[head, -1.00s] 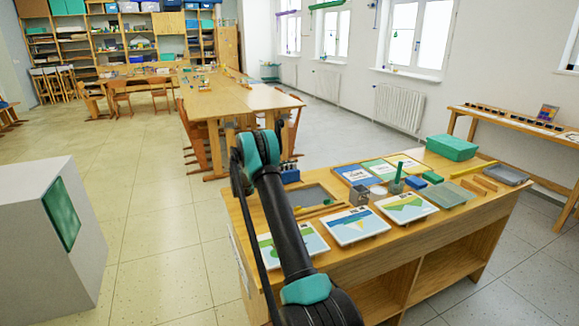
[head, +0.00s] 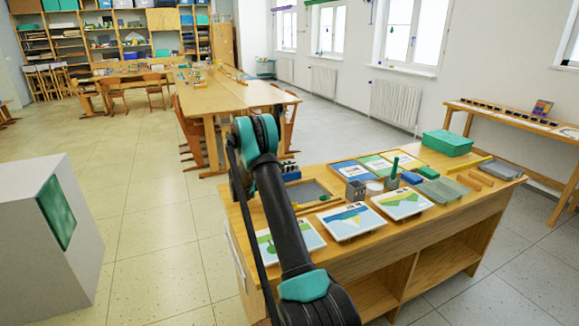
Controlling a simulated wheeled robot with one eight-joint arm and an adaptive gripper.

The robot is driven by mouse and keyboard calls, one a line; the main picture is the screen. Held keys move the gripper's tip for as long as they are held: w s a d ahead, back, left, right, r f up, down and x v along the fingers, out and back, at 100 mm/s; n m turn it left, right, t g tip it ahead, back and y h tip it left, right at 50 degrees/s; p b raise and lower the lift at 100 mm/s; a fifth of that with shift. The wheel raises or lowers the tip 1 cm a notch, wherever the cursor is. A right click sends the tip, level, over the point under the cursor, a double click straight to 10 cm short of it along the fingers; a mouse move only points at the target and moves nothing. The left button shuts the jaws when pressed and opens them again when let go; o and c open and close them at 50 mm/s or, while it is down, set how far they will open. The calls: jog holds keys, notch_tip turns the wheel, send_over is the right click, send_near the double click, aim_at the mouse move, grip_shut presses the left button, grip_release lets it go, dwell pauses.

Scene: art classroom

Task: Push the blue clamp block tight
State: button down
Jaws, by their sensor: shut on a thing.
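My arm reaches from the bottom of the head view up to its teal elbow joint. My gripper is hidden behind the arm, so its fingers and what they touch cannot be seen. A small blue block (head: 411,177) lies on the wooden workbench (head: 345,262), right of a green upright piece (head: 394,169). A blue piece with dark parts (head: 291,173) stands at the bench's far left edge, just right of my elbow. I cannot tell which of these blue things is the clamp block, or whether it is tight.
Picture cards (head: 402,203), a grey cup (head: 356,191), a grey tray (head: 312,192) and a green box (head: 447,143) crowd the bench top. A white cabinet (head: 40,240) stands at left. Long tables with chairs stand behind. The floor between is clear.

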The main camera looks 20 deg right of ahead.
jog(key=shift+s+f, duration=0.1)
jog(key=shift+s, duration=0.15)
jog(key=c, duration=1.6)
grip_release()
jog(key=shift+a, duration=0.1)
jog(key=a, duration=1.2)
jog(key=shift+s, duration=0.15)
